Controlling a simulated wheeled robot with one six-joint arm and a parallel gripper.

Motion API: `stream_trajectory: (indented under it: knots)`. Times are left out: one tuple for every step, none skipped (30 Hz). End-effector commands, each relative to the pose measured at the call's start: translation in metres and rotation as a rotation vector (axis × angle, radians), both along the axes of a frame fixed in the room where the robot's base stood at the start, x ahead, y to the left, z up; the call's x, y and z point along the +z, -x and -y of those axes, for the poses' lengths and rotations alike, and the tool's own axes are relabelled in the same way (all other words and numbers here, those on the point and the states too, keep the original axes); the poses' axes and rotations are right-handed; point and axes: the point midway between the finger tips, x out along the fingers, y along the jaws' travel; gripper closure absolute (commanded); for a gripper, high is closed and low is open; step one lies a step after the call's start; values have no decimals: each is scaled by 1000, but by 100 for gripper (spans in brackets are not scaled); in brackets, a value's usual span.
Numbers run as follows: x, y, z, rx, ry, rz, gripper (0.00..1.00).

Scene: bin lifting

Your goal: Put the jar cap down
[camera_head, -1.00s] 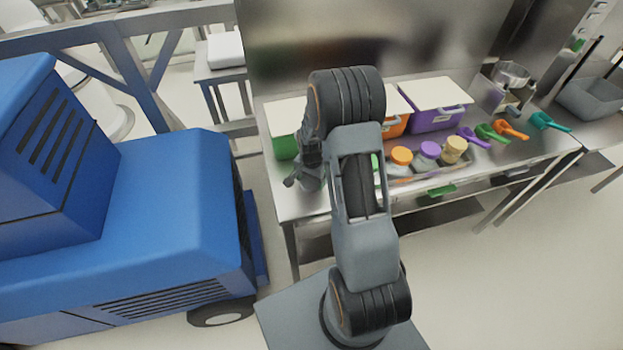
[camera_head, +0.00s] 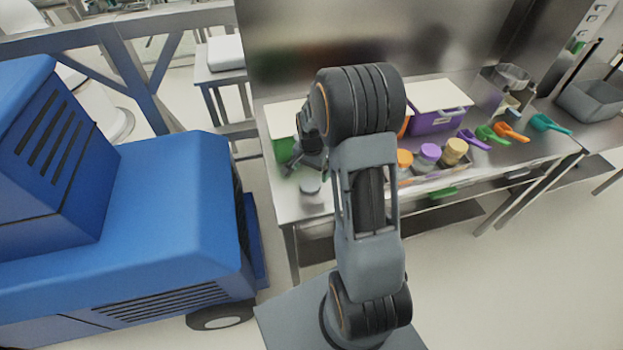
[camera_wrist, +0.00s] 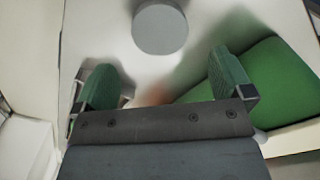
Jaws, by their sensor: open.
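The jar cap, a grey disc (camera_head: 310,187), lies flat on the steel table near its front left corner. In the wrist view the cap (camera_wrist: 160,29) shows at the top centre, beyond the fingertips and apart from them. My gripper (camera_wrist: 163,76) is open, with green-padded fingers wide apart and nothing between them. In the head view my gripper (camera_head: 306,160) is behind the cap, close to the green bin (camera_head: 282,151), and partly hidden by my arm. The green bin (camera_wrist: 255,85) is beside the right finger in the wrist view.
Jars with orange (camera_head: 404,158), purple (camera_head: 430,150) and tan (camera_head: 455,145) lids stand in a tray to the right. A purple bin (camera_head: 435,119) is behind them. Coloured scoops lie farther right. A blue machine (camera_head: 160,210) stands left. The table around the cap is clear.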

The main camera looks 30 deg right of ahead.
Motion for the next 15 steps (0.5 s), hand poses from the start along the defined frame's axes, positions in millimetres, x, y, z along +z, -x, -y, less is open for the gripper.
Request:
stream_trajectory:
  knots:
    - [10, -1, 0, 0, 1, 4, 2]
    - [15, -1, 0, 0, 1, 6, 2]
    - [22, -1, 0, 0, 1, 4, 2]
    - [27, -1, 0, 0, 2, 5, 2]
    - [32, -1, 0, 0, 1, 4, 2]
    - [37, -1, 0, 0, 1, 4, 2]
    - [41, -1, 0, 0, 1, 3, 2]
    - [44, -1, 0, 0, 1, 3, 2]
    - [48, -1, 0, 0, 0, 1, 2]
    - [50, 0, 0, 0, 0, 1, 2]
    - [53, 0, 0, 1, 1, 3, 2]
    - [58, 0, -1, 8, 1, 6, 2]
    - [62, 2, -3, 18, 3, 9, 2]
    - [67, 3, -5, 32, 4, 16, 2]
    - [76, 7, -9, 62, 7, 29, 2]
